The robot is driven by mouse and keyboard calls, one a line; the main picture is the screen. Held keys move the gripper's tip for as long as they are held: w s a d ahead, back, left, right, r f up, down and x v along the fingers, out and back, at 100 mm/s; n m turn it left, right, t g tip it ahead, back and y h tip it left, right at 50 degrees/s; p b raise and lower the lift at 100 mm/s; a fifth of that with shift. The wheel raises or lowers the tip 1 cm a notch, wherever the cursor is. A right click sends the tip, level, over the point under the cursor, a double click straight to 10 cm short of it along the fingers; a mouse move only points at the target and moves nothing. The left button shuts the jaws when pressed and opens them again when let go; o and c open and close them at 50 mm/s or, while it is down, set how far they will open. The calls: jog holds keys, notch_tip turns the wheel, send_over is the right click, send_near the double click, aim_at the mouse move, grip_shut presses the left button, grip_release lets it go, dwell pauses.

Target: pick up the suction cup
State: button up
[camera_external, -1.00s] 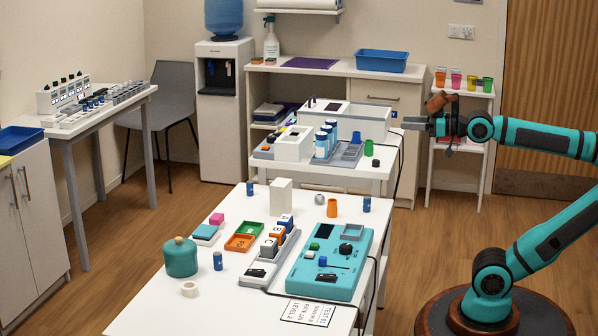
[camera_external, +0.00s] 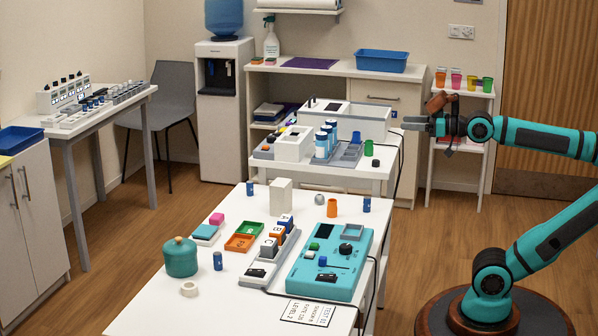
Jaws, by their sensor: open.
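My gripper (camera_external: 408,123) is open and empty, held high at the right, in front of the cup shelf and well above the front table. I cannot tell for sure which thing is the suction cup. On the front table (camera_external: 205,308) stand a small orange cup-shaped piece (camera_external: 332,208) and a small grey rounded piece (camera_external: 319,200), side by side behind the teal device (camera_external: 300,274). Both are apart from my gripper and too small to make out in detail.
A blue cylinder (camera_external: 367,204), a white block (camera_external: 281,197), a teal lidded pot (camera_external: 180,257), a white ring (camera_external: 189,289) and small trays (camera_external: 244,243) share the front table. A second table (camera_external: 385,172) with bottles and boxes stands behind.

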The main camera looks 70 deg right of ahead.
jog(key=n+g+y, duration=0.3)
jog(key=n+g, duration=0.4)
jog(key=g, duration=0.7)
send_over(320, 199)
jog(key=s+d, duration=0.6)
notch_tip(320, 199, down, 12)
jog(key=x, duration=1.8)
jog(key=shift+w+d, duration=0.3)
jog(key=shift+d, duration=0.05)
jog(key=c, duration=1.1)
